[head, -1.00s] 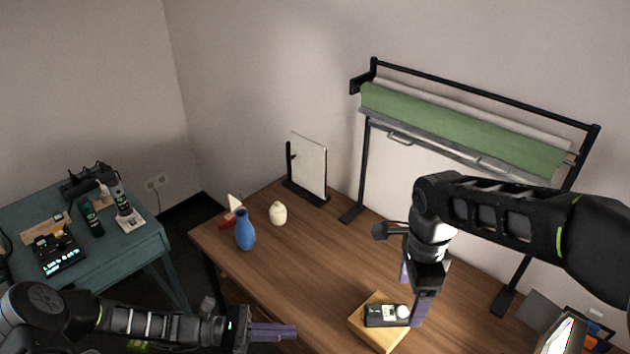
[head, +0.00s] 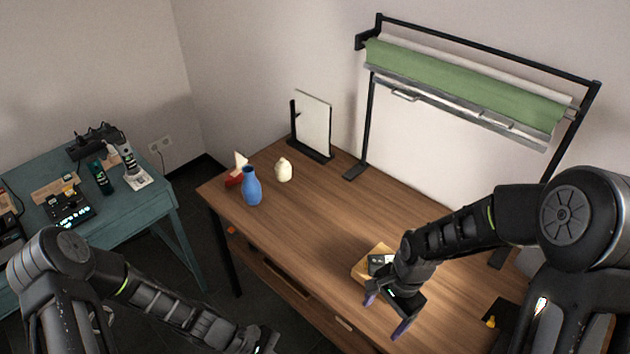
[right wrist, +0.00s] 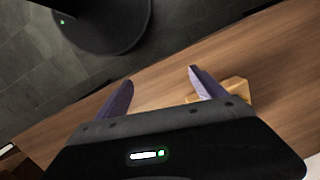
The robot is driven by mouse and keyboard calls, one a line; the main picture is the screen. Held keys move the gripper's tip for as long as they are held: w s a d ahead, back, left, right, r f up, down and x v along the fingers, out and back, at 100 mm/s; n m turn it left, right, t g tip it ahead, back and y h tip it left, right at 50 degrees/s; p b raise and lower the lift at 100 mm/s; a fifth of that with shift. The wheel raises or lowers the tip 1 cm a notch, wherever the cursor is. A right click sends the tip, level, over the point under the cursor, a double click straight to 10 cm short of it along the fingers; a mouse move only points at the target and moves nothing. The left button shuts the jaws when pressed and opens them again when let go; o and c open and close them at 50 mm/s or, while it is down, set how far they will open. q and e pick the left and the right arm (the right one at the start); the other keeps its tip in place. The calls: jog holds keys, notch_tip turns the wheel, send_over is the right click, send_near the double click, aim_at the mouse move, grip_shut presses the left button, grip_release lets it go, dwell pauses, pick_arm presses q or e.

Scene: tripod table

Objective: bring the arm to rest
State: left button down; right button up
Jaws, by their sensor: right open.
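My right gripper (head: 386,313) is open and empty, its two purple fingers apart near the front edge of the wooden table (head: 310,225). In the right wrist view the gripper (right wrist: 160,78) also shows parted fingers with nothing between them. A small dark device (head: 378,263) lies on a yellow wooden block (head: 362,265) just behind the gripper, partly hidden by my right arm. My left gripper (head: 262,340) is at the bottom edge of the head view, and its fingers cannot be made out.
A blue vase (head: 251,186), a cream vase (head: 284,170) and a mirror-like panel (head: 314,122) stand at the table's far left. A black stand with a green roll (head: 460,85) rises at the back. A teal table (head: 150,205) stands at the left. The table's middle is clear.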

pick_arm(q)
jog(key=s+a+f+m+t+y+b, duration=0.1)
jog(key=s+a+f+m+t+y, duration=0.2)
jog(key=s+a+f+m+y, duration=0.55)
pick_arm(e)
jog(key=s+a+f+n+y, duration=0.1)
jog(key=s+a+f+n, duration=0.25)
jog(key=s+f, duration=0.45)
jog(key=s+a+f+n+y, duration=0.15)
jog(key=s+f+n, duration=0.25)
jog(key=s+f, duration=0.5)
pick_arm(q)
jog(key=w+d+f+m+h+b, duration=0.2)
jog(key=w+d+f+b, duration=0.2)
jog(key=b, duration=0.5)
jog(key=shift+w+d+f+t, duration=0.35)
jog(key=shift+d+f, duration=0.3)
jog(key=shift+d, duration=0.3)
pick_arm(e)
jog(key=w+a+f+n+t, duration=0.1)
jog(key=w+a+f+n, duration=0.1)
jog(key=f, duration=0.4)
jog(key=shift+w+a+f, duration=0.2)
jog(key=shift+w+a, duration=0.4)
jog(key=shift+w, duration=0.3)
pick_arm(q)
jog(key=shift+m, duration=0.25)
